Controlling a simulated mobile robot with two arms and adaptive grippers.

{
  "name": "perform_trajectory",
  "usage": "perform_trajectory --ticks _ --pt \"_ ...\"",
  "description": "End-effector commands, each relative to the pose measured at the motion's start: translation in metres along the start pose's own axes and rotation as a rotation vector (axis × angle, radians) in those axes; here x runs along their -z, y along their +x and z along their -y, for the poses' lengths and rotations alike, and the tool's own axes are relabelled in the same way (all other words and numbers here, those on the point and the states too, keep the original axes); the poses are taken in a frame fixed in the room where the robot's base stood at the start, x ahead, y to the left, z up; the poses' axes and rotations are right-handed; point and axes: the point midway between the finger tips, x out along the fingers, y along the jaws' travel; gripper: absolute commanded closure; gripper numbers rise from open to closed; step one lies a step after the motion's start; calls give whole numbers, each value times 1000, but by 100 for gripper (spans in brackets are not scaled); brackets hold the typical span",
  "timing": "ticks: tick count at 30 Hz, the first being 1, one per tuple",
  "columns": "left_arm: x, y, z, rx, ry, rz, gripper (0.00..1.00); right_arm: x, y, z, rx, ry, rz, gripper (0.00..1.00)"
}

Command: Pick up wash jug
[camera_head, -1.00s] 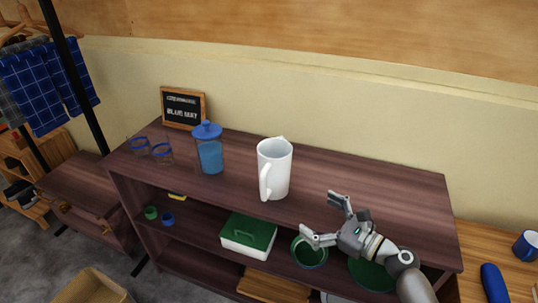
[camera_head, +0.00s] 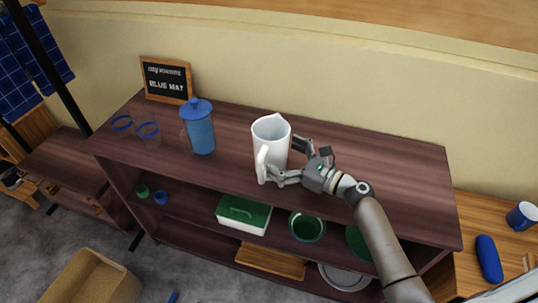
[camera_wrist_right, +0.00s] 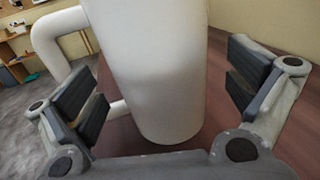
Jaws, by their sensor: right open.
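The white wash jug (camera_head: 268,140) stands upright on the top of the dark wooden shelf unit (camera_head: 365,177), its handle toward the front left. My right gripper (camera_head: 288,163) is at the jug's right side, with one finger behind it and one in front near the handle. In the right wrist view the jug (camera_wrist_right: 160,75) stands between the open fingers of the gripper (camera_wrist_right: 165,100), with gaps visible on both sides. The lower end of the handle shows near the left finger. My left gripper is not in view.
A blue-lidded pitcher (camera_head: 201,132) and blue-rimmed glasses (camera_head: 148,130) stand left of the jug. A small sign (camera_head: 166,80) leans at the back left. The shelf top right of my arm is clear. A green-lidded box (camera_head: 243,213) and green bowl (camera_head: 307,227) sit below.

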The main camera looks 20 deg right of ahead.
Motion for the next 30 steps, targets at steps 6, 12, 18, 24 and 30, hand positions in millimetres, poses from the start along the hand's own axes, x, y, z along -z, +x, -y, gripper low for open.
perform_trajectory --ticks 6,12,18,24,30 --pt "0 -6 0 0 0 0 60 0 29 0 0 -1 0 0" --pt "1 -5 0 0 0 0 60 1 32 0 0 -1 -1 0" --pt "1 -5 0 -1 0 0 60 1 32 0 0 -1 -1 15" --pt "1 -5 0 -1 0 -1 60 1 31 0 0 -1 -1 41" --pt "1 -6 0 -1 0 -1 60 -1 32 0 0 -1 3 61"
